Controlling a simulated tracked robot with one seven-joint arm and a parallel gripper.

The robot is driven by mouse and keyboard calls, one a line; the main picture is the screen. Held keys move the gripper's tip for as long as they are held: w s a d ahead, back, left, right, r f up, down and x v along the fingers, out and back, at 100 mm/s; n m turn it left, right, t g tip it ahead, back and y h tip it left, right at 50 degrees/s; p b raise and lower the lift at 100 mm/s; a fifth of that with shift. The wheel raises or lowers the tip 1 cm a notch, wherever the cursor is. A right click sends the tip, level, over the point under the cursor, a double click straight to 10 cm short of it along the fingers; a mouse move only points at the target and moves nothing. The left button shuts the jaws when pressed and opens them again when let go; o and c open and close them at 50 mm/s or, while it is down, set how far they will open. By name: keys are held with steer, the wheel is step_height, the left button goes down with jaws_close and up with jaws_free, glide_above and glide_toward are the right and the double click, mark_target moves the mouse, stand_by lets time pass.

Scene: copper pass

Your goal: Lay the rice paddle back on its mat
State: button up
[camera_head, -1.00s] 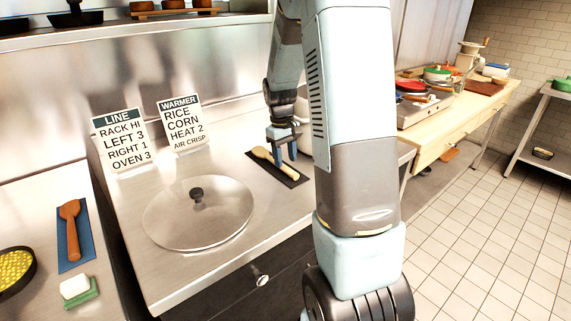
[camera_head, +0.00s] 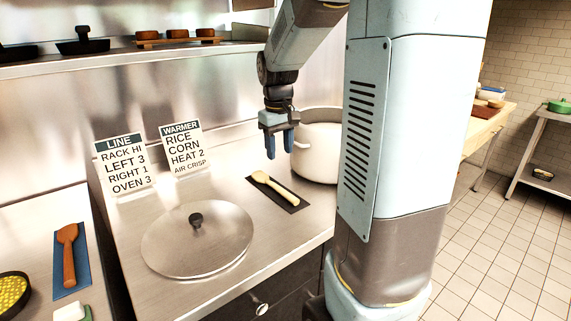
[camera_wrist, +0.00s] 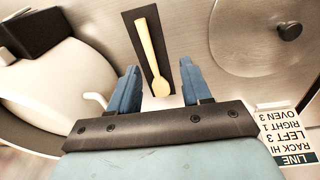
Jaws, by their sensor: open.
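The rice paddle (camera_head: 272,186) is pale wood and lies on a narrow dark mat (camera_head: 289,205) on the steel counter. In the wrist view the paddle (camera_wrist: 150,53) lies lengthwise along the mat (camera_wrist: 130,26), with its broader end toward my gripper. My gripper (camera_head: 279,153) is above the counter, near the paddle's broad end and apart from it. In the wrist view my gripper (camera_wrist: 162,86) has its two blue fingers spread, with nothing between them held.
A large pale pot (camera_head: 318,150) stands right of the mat, close to my gripper. A round steel lid (camera_head: 197,240) lies to the left. Two sign cards, LINE (camera_head: 125,165) and WARMER (camera_head: 184,149), lean at the back. A brown spatula (camera_head: 68,255) lies on a blue mat.

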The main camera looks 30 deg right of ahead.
steer(key=s+a+r+t, duration=0.1)
steer(key=s+a+r, duration=0.1)
steer(key=s, duration=0.4)
steer(key=s+a+r+m+t, duration=0.1)
steer(key=s+a+r+t, duration=0.1)
steer(key=s+a, duration=0.2)
steer(key=s+a+r+t, duration=0.2)
steer(key=s, duration=0.8)
steer(key=shift+s+a+r+m+y, duration=0.15)
steer(key=shift+s+a+m+y, duration=0.15)
steer(key=shift+a, duration=0.1)
